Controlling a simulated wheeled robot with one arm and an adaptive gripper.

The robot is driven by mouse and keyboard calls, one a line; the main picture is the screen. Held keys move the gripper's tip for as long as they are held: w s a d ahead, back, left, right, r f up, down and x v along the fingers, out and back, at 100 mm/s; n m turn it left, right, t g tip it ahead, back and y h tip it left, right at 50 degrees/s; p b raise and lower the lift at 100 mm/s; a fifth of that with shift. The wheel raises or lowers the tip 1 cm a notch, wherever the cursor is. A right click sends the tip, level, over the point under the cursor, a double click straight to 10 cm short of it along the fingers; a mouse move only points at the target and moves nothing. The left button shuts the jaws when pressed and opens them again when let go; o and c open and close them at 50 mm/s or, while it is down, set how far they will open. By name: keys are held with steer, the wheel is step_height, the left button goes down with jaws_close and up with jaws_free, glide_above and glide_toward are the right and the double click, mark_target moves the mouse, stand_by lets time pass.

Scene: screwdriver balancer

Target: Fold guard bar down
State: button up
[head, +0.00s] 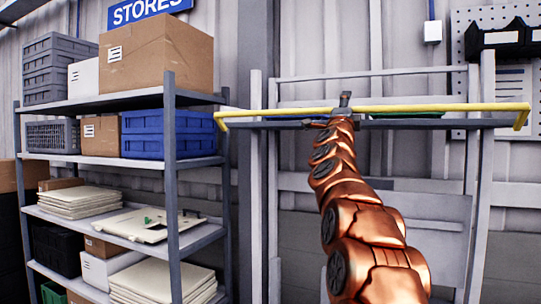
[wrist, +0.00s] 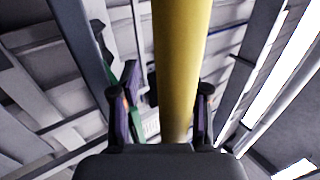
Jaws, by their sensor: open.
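The yellow guard bar (head: 270,112) runs level across the front of a grey rack, with its ends bent toward the rack's sides. My gripper (head: 345,100) is at the middle of the bar, at the end of my copper-coloured arm. In the wrist view the bar (wrist: 180,60) passes between the two dark fingers of my open gripper (wrist: 165,98), closer to the right finger. Whether either finger touches the bar cannot be told.
The grey rack frame (head: 257,190) stands behind the bar, with a green item (head: 408,115) on its top level. A shelf unit (head: 171,150) loaded with boxes and crates stands close on the left. A pegboard (head: 465,55) hangs on the wall at right.

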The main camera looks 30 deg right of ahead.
steer(key=b+v, duration=0.3)
steer(key=v, duration=0.4)
steer(key=w+a+f+n+t+y, duration=0.2)
steer(key=w+a+f+n+y, duration=0.3)
steer(key=a+n+y, duration=0.1)
steer(key=w+a+f+n+t+y+p, duration=0.1)
steer(key=w+a+f+n+y, duration=0.3)
steer(key=a, duration=0.5)
steer(key=shift+w+f+n+t+y, duration=0.35)
steer(key=shift+f+n+t+y, duration=0.3)
steer(key=shift+n+t+y, duration=0.4)
steer(key=shift+c, duration=0.3)
